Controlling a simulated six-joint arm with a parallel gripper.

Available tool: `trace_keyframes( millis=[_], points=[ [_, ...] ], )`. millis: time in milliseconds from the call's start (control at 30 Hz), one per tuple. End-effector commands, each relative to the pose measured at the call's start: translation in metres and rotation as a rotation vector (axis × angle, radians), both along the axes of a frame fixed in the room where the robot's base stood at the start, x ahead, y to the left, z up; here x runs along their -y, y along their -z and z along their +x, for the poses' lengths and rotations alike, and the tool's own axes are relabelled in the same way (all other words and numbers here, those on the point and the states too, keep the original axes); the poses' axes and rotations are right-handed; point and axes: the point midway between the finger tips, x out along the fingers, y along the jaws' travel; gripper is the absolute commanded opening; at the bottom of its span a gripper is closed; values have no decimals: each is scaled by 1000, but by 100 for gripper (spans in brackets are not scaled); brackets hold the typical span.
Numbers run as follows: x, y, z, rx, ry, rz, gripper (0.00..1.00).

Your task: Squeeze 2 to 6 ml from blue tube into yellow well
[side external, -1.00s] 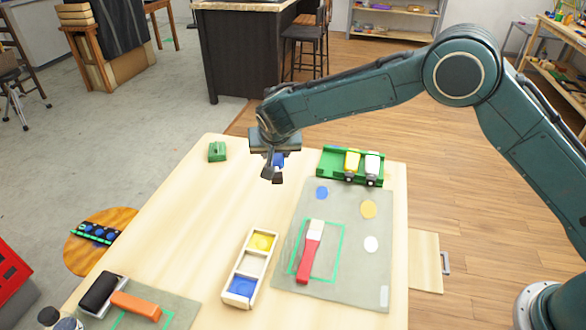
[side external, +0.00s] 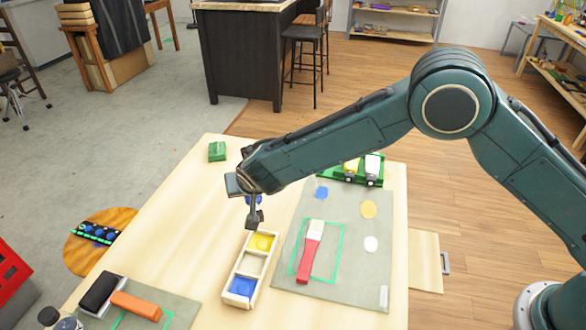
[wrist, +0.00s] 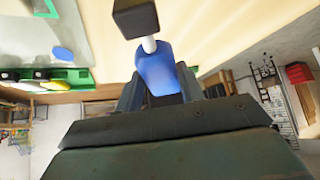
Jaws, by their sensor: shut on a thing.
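My gripper (side external: 252,202) is shut on the blue tube, which shows clearly in the wrist view (wrist: 157,70). The tube has a white neck and a dark block-like cap at its end. In the side view the tube is mostly hidden by the gripper, with its dark end pointing down. It hangs above the table, just beyond the far end of the pale well tray (side external: 232,270). The yellow well (side external: 262,242) is the tray's far compartment. The middle compartment looks pale, and the near one holds blue.
A green rack (side external: 329,170) holds a yellow and a white tube. A green block (side external: 217,151) stands at the back left.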

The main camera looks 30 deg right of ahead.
Motion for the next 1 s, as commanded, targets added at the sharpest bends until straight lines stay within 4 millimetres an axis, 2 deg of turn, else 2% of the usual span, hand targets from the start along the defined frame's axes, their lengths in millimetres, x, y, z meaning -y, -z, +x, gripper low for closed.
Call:
trace_keyframes(
  millis=[500, 700, 1000],
  points=[
    [0, 41, 0, 0, 0, 0, 30],
    [0, 49, 0, 0, 1, 1, 30],
    [0, 49, 0, 0, 0, 1, 30]
  ],
)
